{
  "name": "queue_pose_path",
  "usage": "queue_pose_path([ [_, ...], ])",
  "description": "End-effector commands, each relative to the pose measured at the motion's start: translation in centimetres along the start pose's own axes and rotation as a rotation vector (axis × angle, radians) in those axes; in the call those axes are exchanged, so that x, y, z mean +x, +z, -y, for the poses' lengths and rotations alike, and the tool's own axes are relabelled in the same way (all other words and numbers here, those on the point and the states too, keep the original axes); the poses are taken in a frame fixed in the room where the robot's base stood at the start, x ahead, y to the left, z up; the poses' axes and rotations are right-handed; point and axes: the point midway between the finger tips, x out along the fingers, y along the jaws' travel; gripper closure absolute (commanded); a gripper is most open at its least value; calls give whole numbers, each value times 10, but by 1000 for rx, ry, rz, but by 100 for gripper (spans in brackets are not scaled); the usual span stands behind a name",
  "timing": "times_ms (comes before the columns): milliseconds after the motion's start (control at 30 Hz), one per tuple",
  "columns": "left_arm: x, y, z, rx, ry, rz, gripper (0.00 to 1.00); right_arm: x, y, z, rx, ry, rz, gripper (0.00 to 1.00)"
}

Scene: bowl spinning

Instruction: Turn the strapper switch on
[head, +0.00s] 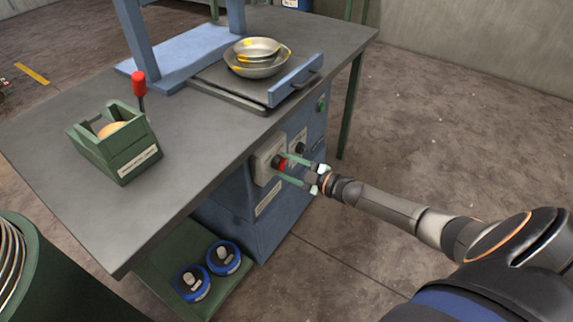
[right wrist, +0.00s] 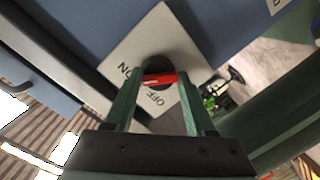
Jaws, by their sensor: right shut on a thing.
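The strapper switch (right wrist: 157,79) is a dark round knob with a red bar across it, on a pale plate (right wrist: 135,50) marked ON and OFF. In the head view the switch (head: 280,163) is on the front of the blue machine (head: 235,195) under the table. My right gripper (head: 287,168) reaches it from the right. In the right wrist view my right gripper (right wrist: 160,84) has its two green fingers on either side of the knob, shut on it. The fingertips partly cover the plate. My left gripper is not in view.
Blue-rimmed round items (head: 223,258) lie on a low green shelf. Floor at right is clear.

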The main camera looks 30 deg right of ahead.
Motion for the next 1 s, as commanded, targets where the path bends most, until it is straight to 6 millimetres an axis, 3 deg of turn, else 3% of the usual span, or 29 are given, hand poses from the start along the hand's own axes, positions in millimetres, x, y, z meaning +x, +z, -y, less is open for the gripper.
queue_pose_path([
  [333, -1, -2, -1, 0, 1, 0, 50, 1, -1, -5, 150, -9, -14, 100],
  [900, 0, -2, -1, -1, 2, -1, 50, 1, -1, -7, 184, -10, -16, 100],
  [933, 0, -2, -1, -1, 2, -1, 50, 1, -1, -7, 184, -10, -16, 44],
  [1000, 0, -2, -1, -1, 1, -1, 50, 1, -1, -7, 183, -10, -16, 36],
])
